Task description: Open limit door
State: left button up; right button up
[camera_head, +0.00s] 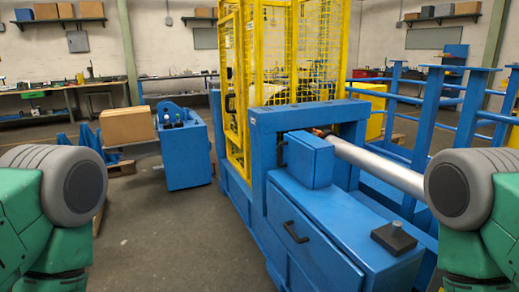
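A blue machine stands at the centre right. On its near side is a large blue panel (322,262) with a black bar handle (296,232), and it looks closed. Above it sits a smaller blue box-shaped cover (310,161) with a small black handle (282,154) on its left side; it also looks closed. I cannot tell from the picture which of these is the limit door. Green and grey links of my arms show at the left and right edges, apart from the machine. Neither gripper is in view.
A yellow mesh cage (235,90) rises behind the covers. A silver roller (375,165) runs to the right beside blue railings (430,120). A black block (393,236) sits on the machine's top. A blue cabinet (186,155) and cardboard boxes (127,126) stand left; the floor between is clear.

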aim_at(300, 158)
jog(key=i+j+u, duration=0.3)
jog(key=i, duration=0.2)
jog(key=i+u, duration=0.35)
jog(key=i, duration=0.15)
jog(key=i+z, duration=0.6)
jog(key=z, duration=0.15)
